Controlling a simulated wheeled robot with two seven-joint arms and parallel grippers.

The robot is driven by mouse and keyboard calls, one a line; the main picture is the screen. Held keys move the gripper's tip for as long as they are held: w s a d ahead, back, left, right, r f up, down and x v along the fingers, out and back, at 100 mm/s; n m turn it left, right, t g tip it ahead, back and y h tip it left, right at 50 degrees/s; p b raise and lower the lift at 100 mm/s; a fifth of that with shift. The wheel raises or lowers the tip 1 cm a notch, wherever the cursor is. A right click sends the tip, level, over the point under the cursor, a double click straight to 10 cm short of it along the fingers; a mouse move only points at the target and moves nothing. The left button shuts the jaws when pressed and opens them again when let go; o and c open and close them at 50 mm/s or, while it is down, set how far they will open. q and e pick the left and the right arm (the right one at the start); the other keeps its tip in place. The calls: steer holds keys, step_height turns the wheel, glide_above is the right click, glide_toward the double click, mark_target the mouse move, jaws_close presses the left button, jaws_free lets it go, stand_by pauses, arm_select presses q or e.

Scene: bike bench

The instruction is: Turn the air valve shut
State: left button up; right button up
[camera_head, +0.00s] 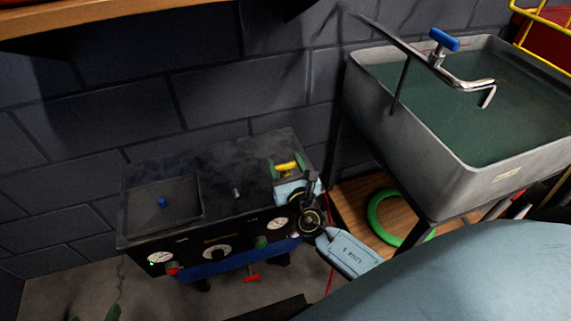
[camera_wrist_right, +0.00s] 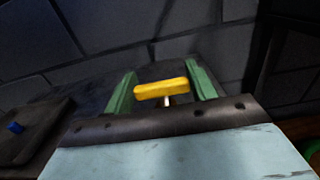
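A yellow bar handle (camera_head: 287,168), which looks like the air valve, is on the right part of the dark compressor-like box (camera_head: 217,264). In the right wrist view the handle (camera_wrist_right: 160,90) lies crosswise on a pale stem. My right gripper (camera_head: 284,173) is at the handle, its green fingers spread to either side of it. The fingers also show in the right wrist view (camera_wrist_right: 162,92); I cannot tell whether they touch the handle's ends. The valve's base is hidden behind the gripper. Green tips, apparently of my left gripper (camera_head: 95,314), show at the bottom left edge, away from the box.
The box has gauges, knobs and a tray with a blue knob (camera_head: 162,202). A brick wall (camera_head: 120,115) stands close behind. A metal sink (camera_head: 400,117) with a blue-handled tap (camera_head: 444,40) is at right, with a green hose ring (camera_head: 374,214) below. A wooden shelf (camera_head: 100,16) overhangs top left.

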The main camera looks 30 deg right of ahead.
steer(key=c, duration=0.3)
